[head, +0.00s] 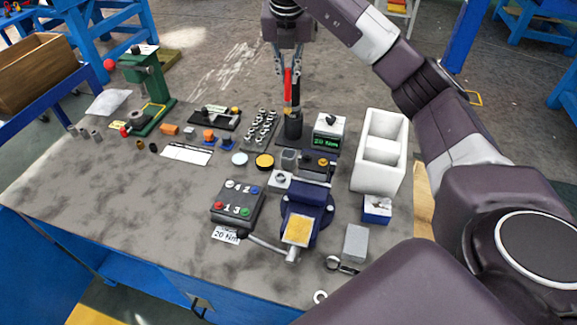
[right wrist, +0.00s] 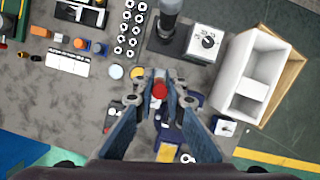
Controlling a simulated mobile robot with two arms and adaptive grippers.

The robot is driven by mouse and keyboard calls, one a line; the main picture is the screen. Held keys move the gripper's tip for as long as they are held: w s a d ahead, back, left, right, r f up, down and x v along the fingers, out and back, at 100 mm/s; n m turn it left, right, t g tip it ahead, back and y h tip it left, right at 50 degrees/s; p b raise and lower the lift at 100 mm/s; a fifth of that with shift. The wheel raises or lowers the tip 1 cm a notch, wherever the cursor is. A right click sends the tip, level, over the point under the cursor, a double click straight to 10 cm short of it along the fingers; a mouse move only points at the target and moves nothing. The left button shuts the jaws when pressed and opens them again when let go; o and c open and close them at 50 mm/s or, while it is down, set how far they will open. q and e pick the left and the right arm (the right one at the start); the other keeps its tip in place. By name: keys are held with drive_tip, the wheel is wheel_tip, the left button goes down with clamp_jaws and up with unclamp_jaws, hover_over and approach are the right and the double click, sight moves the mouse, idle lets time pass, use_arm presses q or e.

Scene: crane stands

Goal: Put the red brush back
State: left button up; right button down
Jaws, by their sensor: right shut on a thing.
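The red brush (head: 288,84) hangs upright between the fingers of my right gripper (head: 290,72), which is shut on it. In the right wrist view the red end of the brush (right wrist: 160,90) shows between the fingertips. In the head view the brush is above the table, in line with a dark round holder (head: 293,127). In the right wrist view this holder (right wrist: 169,22) stands apart from the brush, towards the top of the picture. The lower end of the brush is hard to tell from what is behind it. My left gripper is not in view.
A torque display (head: 329,133) and a white two-part bin (head: 379,165) stand right of the holder. A rack of small parts (head: 260,130) is left of it. A blue vise (head: 306,205) and a button box (head: 238,207) stand nearer. The table's left front is clear.

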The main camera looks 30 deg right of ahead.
drive_tip(key=shift+d+f, duration=0.1)
drive_tip(key=shift+d, duration=0.05)
wheel_tip(320, 180, down, 20)
drive_tip(key=p, duration=0.1)
drive_tip(key=shift+m+p, duration=0.3)
drive_tip(key=shift+p, duration=0.1)
drive_tip(key=c, duration=2)
unclamp_jaws()
drive_tip(key=shift+o, duration=0.2)
